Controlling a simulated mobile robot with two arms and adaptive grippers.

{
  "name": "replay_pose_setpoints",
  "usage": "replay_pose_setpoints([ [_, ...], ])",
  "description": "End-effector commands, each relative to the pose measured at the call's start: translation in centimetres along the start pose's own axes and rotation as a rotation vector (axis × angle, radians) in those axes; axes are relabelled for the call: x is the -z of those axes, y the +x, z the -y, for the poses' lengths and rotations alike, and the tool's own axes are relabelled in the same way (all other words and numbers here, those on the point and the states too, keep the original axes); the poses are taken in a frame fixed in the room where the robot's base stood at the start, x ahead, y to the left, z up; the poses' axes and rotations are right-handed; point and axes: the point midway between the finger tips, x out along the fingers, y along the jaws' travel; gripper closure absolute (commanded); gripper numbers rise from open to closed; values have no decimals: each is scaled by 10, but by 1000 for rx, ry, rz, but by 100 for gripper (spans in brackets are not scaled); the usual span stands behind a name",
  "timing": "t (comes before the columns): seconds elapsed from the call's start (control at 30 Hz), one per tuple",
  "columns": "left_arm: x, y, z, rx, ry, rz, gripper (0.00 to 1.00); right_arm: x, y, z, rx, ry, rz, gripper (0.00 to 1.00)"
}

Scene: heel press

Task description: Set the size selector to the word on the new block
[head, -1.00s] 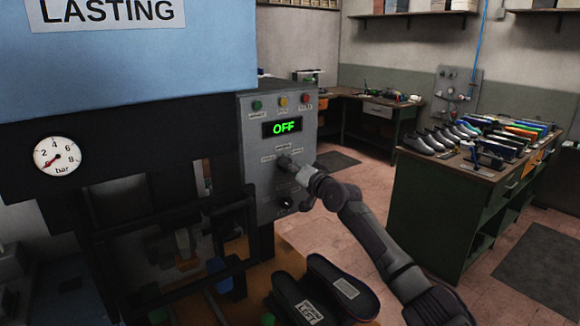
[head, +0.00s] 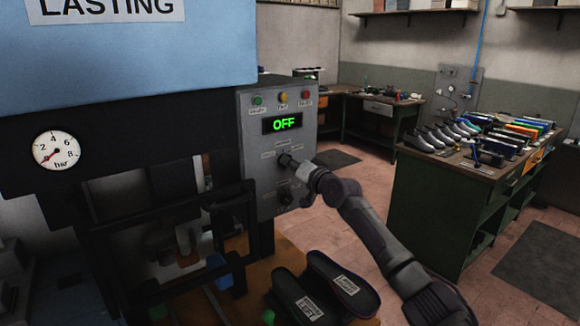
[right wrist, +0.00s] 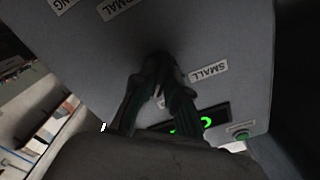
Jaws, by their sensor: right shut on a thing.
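The size selector (head: 284,160) is a small dark knob on the front of the grey control box, below a green OFF display (head: 282,124). My right gripper (head: 293,165) is shut on this knob; in the right wrist view its fingertips (right wrist: 158,72) largely hide it. The SMALL label (right wrist: 209,72) is beside the fingers there. The knob's pointing direction cannot be told. My left gripper is not in view.
A second dark knob (head: 285,197) is below the selector. The press's black bars (head: 165,225) stand left. A green workbench (head: 430,205) with shoes stands right, beyond open floor.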

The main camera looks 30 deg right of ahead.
Motion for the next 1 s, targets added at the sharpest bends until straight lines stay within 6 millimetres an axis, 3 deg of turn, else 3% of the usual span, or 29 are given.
replay_pose_setpoints([
  [0.5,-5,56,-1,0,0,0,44,-3,0,-3,0,-413,-1,100],
  [1.0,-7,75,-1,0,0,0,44,-1,0,0,-1,-889,2,100],
])
